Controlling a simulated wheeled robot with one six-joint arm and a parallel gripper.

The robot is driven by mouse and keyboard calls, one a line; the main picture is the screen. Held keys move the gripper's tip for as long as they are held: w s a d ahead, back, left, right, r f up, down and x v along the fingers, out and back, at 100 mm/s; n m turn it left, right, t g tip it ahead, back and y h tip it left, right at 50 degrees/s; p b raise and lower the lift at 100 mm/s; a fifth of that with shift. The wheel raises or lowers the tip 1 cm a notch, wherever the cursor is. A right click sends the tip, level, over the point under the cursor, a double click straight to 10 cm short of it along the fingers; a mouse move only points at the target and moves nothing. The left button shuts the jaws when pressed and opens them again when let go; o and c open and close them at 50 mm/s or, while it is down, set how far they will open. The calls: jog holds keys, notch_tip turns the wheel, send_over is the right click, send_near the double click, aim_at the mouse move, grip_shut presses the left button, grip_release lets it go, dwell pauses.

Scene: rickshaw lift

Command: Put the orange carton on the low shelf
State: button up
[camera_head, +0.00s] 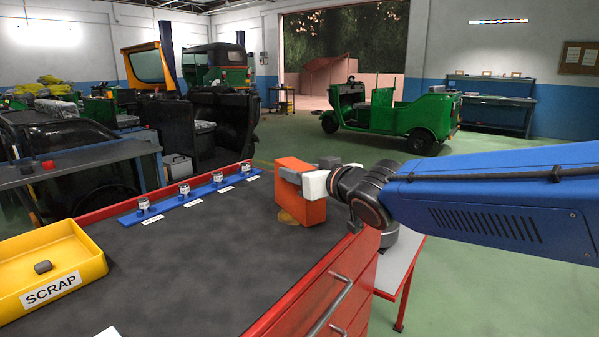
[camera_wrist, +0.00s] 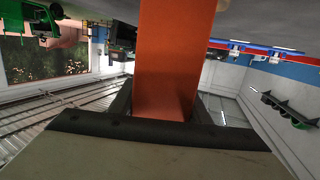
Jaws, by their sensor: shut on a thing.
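The orange carton (camera_head: 299,205) stands upright at the far right corner of the grey-topped bench. My gripper (camera_head: 308,170) is shut on its upper part, coming from the right. In the wrist view the carton (camera_wrist: 172,60) fills the space between the two dark fingers. I cannot tell whether its base touches the bench top or hangs just above it. A low grey surface with red legs (camera_head: 398,262), which looks like the low shelf, stands right of the bench, partly hidden by my arm and the bench.
The red bench (camera_head: 180,275) carries a yellow SCRAP tray (camera_head: 95,262) at left and a blue strip with several small jars (camera_head: 190,197) along the far edge. A green rickshaw (camera_head: 395,115) stands behind. Green floor is clear at right.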

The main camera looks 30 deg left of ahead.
jog(key=o, duration=1.4)
jog(key=shift+f, duration=0.1)
jog(key=v, duration=1.2)
jog(key=shift+d, duration=0.1)
